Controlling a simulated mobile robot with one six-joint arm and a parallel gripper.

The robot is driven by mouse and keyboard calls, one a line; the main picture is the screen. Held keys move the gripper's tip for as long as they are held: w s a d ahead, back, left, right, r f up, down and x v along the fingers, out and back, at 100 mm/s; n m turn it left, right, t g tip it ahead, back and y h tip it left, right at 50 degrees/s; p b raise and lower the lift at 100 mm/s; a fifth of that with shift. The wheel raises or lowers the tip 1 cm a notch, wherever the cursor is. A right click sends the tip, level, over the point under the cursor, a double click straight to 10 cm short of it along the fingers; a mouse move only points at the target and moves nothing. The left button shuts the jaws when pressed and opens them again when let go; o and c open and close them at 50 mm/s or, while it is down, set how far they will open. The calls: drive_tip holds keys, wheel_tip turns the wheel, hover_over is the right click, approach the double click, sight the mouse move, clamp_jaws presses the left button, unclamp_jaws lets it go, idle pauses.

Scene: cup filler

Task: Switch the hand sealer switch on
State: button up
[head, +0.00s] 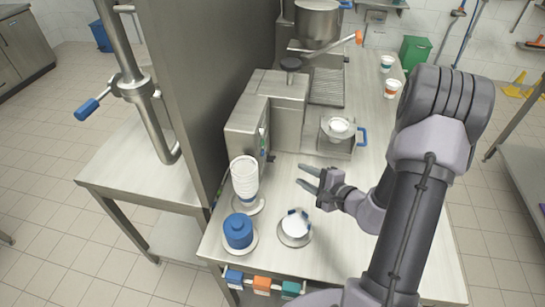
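A boxy stainless steel machine (275,100) stands on the steel table against the tall cabinet; it looks like the hand sealer. My gripper (300,176) is open and empty, in front of the machine and pointing left. Its fingers are apart from the machine.
A stack of white cups (244,178), a blue container (238,231) and a round dish with white pieces (295,227) stand near the table's front left. Two printed cups (391,88) stand at the back right. A steel hopper (318,18) is behind the machine.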

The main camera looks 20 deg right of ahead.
sight(272, 159)
drive_tip(key=b+x, duration=0.2)
drive_tip(key=x, duration=1.3)
drive_tip(key=shift+w+a, duration=0.1)
clamp_jaws()
